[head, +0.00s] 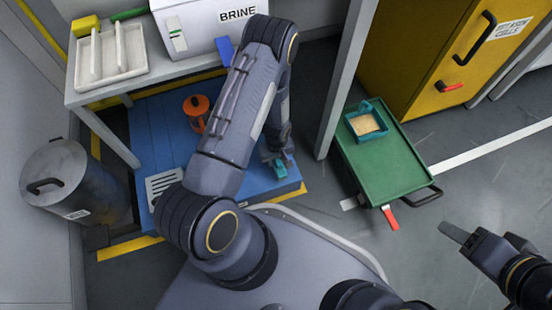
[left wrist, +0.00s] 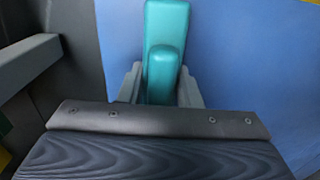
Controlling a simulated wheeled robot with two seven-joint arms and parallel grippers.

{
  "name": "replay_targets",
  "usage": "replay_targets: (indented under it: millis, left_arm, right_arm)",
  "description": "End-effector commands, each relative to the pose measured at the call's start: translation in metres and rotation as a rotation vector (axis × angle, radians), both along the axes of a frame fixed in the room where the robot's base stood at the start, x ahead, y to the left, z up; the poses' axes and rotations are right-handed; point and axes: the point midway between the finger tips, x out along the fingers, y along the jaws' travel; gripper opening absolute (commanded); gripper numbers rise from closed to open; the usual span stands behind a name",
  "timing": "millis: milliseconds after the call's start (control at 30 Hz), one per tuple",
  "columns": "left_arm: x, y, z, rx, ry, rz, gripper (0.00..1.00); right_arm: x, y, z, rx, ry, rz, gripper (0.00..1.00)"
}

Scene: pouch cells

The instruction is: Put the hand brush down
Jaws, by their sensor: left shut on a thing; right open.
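The teal hand brush (head: 281,171) shows as a small part at my left gripper (head: 274,160), over the right end of the blue platform (head: 152,125). In the left wrist view the brush's teal handle (left wrist: 166,25) stands between the two grey fingers of my left gripper (left wrist: 162,88), which is shut on it. Blue surface lies behind it in that view. Whether the brush touches the platform I cannot tell, and its bristles are hidden. My right gripper (head: 470,240) is open and empty over the grey floor at the right.
An orange object (head: 196,108) stands on the platform behind my left arm. A green cart (head: 392,165) at the right carries a teal pan (head: 355,129) of sandy material. A grey post (head: 340,85) rises between platform and cart. A metal bin (head: 65,180) stands at left.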

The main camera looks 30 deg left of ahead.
Motion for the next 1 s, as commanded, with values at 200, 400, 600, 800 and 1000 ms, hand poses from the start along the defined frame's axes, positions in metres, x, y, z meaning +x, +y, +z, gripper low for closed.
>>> replay_targets:
  millis: [200,400,600,800,1000]
  left_arm:
    - [0.0,0.0,-0.002,0.0,0.0,0.0,0.46]
    - [0.0,0.0,-0.002,0.0,0.0,0.0,0.52]
    - [0.0,0.0,0.003,0.0,0.0,0.0,0.52]
    - [0.001,0.0,0.039,0.0,-0.001,0.002,0.52]
    - [0.0,0.0,0.083,0.0,-0.001,0.001,0.52]
  right_arm:
    - [0.0,0.0,0.0,0.0,0.0,0.0,0.52]
    - [0.0,0.0,0.0,0.0,0.0,0.0,0.52]
    - [0.0,0.0,0.001,0.0,0.0,0.0,0.52]
    - [0.0,0.0,0.021,0.0,0.0,0.0,0.52]
    - [0.0,0.0,0.04,0.0,0.0,0.0,0.52]
